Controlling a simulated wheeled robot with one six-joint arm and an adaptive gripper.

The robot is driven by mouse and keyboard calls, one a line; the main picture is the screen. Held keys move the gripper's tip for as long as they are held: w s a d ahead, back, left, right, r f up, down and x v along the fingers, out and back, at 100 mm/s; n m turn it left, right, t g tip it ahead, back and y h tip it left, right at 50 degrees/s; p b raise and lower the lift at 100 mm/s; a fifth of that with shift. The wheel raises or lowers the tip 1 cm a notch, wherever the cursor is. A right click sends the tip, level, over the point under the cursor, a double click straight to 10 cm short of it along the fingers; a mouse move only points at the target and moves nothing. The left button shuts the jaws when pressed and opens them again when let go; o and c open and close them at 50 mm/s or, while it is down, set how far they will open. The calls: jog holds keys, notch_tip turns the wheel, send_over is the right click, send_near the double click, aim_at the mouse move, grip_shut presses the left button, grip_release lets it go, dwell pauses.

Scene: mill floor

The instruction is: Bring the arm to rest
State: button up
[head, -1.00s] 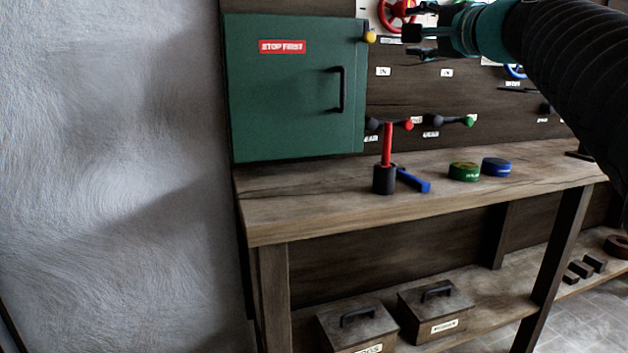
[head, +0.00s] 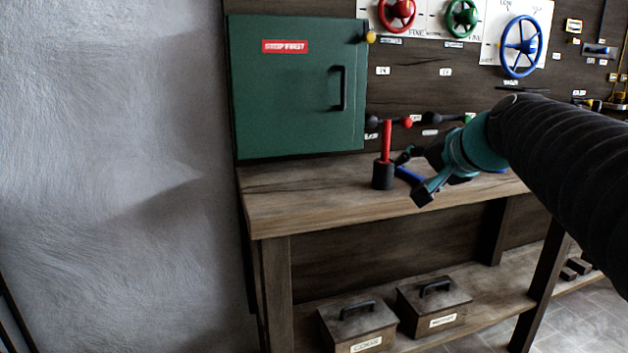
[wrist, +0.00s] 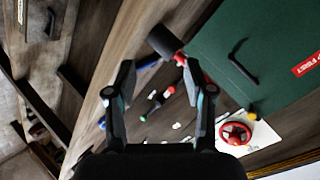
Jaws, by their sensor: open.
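My gripper (head: 412,176) is in front of the workbench, at about the height of its top in the head view. It is open, and nothing shows between its fingers. In the wrist view my gripper (wrist: 160,88) also has its two fingers spread apart. My arm reaches in from the right of the head view and covers part of the bench top.
A red-handled black cylinder (head: 383,176) stands on the workbench (head: 300,205), close to the left of my gripper. A green cabinet (head: 290,105) is behind. Red, green and blue handwheels (head: 521,46) hang on the wall. Two lidded boxes (head: 357,325) sit on the lower shelf.

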jog(key=s+a+f+n+g+h, duration=0.2)
jog(key=s+f+n+g, duration=0.3)
jog(key=s+f, duration=1.9)
jog(key=shift+s+a+f+n+g+h, duration=0.2)
jog(key=shift+s+f+n+g+h, duration=0.15)
jog(key=shift+n+h, duration=0.6)
jog(key=shift+r+n+y, duration=0.15)
jog(key=shift+n+y, duration=0.1)
